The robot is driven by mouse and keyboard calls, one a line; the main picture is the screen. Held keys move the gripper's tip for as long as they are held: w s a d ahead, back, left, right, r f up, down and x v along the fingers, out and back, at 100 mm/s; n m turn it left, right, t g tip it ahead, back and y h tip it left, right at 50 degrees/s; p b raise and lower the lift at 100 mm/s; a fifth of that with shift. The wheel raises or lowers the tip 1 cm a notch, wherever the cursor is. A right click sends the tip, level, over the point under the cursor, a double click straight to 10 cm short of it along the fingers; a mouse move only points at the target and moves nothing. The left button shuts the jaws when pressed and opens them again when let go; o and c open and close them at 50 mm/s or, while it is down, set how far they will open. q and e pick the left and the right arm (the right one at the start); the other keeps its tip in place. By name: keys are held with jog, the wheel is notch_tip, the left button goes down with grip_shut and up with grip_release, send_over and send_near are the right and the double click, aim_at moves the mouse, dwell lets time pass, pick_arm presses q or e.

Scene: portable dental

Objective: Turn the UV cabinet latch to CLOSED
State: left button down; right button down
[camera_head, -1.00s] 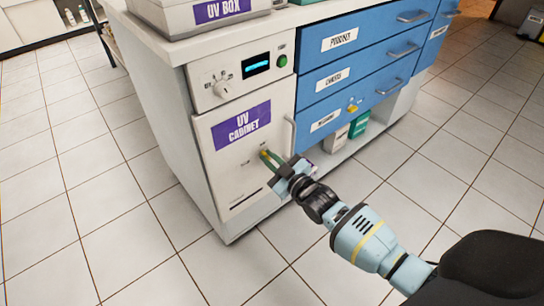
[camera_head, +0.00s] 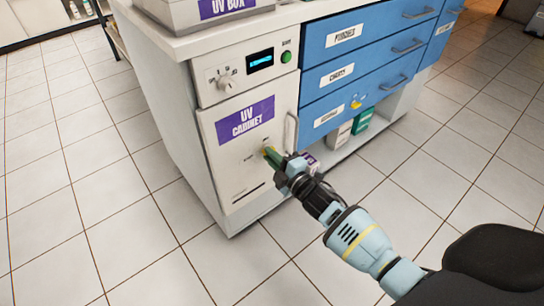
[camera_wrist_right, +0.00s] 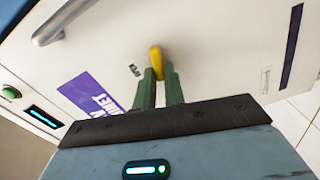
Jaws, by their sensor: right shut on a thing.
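The UV cabinet (camera_head: 225,185) is a white front with a purple "UV CABINET" label. Its latch is a small yellow knob (camera_wrist_right: 155,59), seen in the right wrist view between my green fingertips. My right gripper (camera_head: 271,157) is at the latch on the cabinet door, shut on it. It also shows in the right wrist view (camera_wrist_right: 158,75). Small markings sit on the door beside the latch, too small to read surely. The fingers hide most of the latch in the head view. My left gripper is not in view.
A control panel (camera_head: 235,75) with a dial, a lit display and a green button is above the door. A vertical door handle (camera_head: 291,131) stands just right of the latch. Blue drawers (camera_head: 345,75) are to the right. Boxes (camera_head: 340,134) sit on a low shelf.

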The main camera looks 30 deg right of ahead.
jog(key=shift+f+n, duration=0.1)
jog(key=shift+n, duration=1.2)
jog(key=c, duration=1.5)
grip_release()
jog(key=shift+s, duration=0.1)
jog(key=p+v, duration=0.1)
jog(key=v, duration=0.6)
jog(key=shift+s+p, duration=0.3)
jog(key=shift+s, duration=0.05)
